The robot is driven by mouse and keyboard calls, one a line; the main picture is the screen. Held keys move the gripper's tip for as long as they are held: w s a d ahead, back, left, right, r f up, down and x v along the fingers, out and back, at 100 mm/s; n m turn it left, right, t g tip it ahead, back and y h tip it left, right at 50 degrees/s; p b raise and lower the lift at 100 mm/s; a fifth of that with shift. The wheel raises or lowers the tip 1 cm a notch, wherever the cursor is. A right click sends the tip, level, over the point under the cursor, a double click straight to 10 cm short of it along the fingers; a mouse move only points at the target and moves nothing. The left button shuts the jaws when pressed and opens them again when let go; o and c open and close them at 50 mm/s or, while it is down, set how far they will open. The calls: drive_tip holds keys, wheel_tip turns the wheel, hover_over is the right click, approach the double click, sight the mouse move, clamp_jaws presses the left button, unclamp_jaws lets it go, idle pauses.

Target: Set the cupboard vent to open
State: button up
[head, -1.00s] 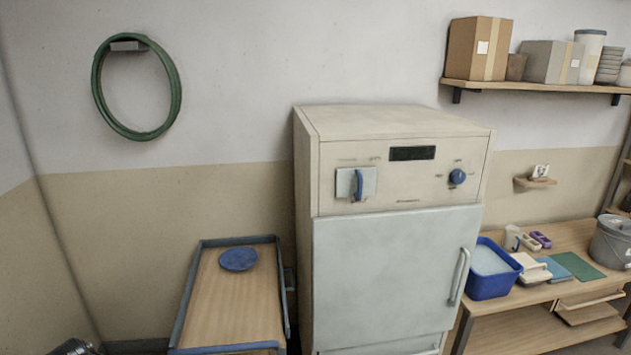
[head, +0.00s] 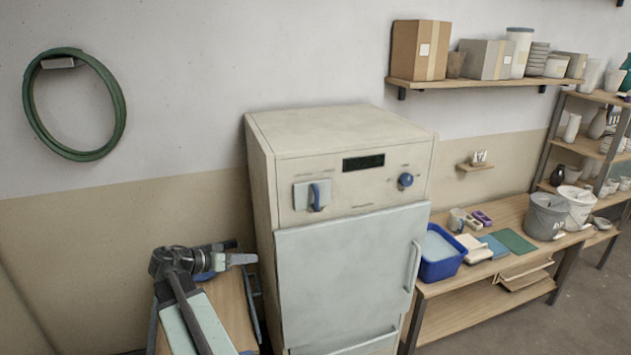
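The cupboard (head: 345,270) is a tall cream cabinet with a pale grey-green door and a vertical handle on the door's right side. Its top panel carries a blue lever (head: 315,197) on a light square plate, standing roughly upright. A round blue knob (head: 405,180) sits to the right, beside a dark display (head: 363,162). The panel's lettering is too small to read, so I cannot tell which control is the vent or its setting. My gripper (head: 250,259) is at lower left, left of the cupboard and below the lever, apart from both. Its fingers are too small to judge.
A blue-edged wooden cart (head: 232,310) stands left of the cupboard, partly hidden behind my arm. A wooden bench (head: 510,215) at right holds a blue tub (head: 440,268) and grey bucket (head: 545,215). A wall shelf (head: 480,82) holds boxes. Floor shows at far right.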

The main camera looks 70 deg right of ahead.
sight(318, 206)
drive_tip(key=s+d+r+m+g, duration=0.1)
drive_tip(key=s+d+r+m, duration=0.1)
drive_tip(key=s+d+r, duration=0.1)
drive_tip(key=s+d+r+m+g+h+p, duration=0.1)
drive_tip(key=s+d+r+m+g, duration=0.1)
drive_tip(key=s+d+r, duration=0.2)
drive_tip(key=s+d+r+m+g+h+p, duration=0.1)
drive_tip(key=s+d+r+m+g, duration=0.1)
drive_tip(key=s+r, duration=0.3)
drive_tip(key=shift+d+r+m, duration=0.25)
drive_tip(key=shift+d+r, duration=0.15)
drive_tip(key=shift+r, duration=0.25)
drive_tip(key=shift+d+r+m, duration=0.25)
drive_tip(key=shift+d+r, duration=0.15)
drive_tip(key=shift+r, duration=0.2)
drive_tip(key=x, duration=0.7)
drive_tip(key=shift+s+d, duration=0.25)
clamp_jaws()
